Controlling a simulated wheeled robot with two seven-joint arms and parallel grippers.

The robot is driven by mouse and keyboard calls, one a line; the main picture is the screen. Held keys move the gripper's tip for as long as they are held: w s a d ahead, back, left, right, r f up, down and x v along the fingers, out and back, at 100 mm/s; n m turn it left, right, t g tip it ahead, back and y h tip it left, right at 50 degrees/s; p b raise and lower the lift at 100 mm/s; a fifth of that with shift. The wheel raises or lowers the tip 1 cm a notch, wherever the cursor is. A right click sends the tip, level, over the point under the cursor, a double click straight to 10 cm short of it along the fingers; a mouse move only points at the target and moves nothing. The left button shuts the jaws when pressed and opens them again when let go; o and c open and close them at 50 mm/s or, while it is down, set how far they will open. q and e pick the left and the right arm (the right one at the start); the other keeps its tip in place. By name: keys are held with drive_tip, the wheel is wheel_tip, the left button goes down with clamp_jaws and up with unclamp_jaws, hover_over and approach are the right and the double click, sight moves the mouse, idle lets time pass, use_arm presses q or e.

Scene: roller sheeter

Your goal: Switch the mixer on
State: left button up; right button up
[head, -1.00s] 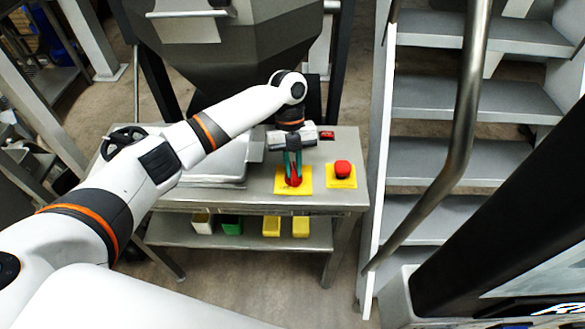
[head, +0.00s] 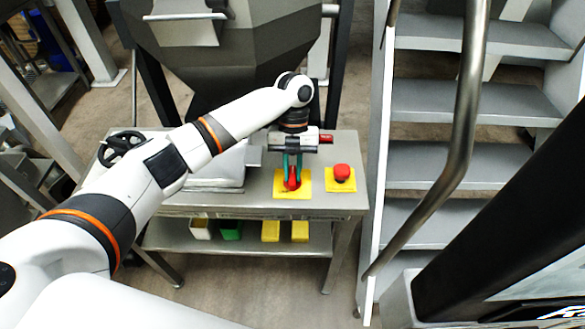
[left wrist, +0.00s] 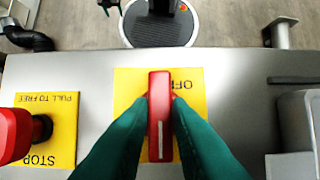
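A red switch handle (head: 292,179) stands on a yellow plate (head: 304,190) on the steel table. In the left wrist view the handle (left wrist: 160,115) is a long red bar with a white line, and the plate carries an upside-down "OFF" label (left wrist: 184,86). My left gripper (head: 292,172) points down over it. Its green fingers (left wrist: 160,112) lie along both sides of the handle and seem to touch it. The handle's base is mostly hidden.
A red stop button (head: 342,172) on its own yellow plate is close at the right. A pale tray (head: 216,180) lies left of the switch. A grey hopper (head: 225,55) stands behind the table. A handrail (head: 466,110) and stairs (head: 455,100) are at right.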

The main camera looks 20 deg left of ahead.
use_arm(q)
drive_tip(key=o, duration=0.3)
drive_tip(key=shift+o, duration=0.2)
drive_tip(key=shift+r, duration=0.1)
drive_tip(key=shift+w+r, duration=0.2)
drive_tip(key=shift+r, duration=0.1)
drive_tip(key=v, duration=1.1)
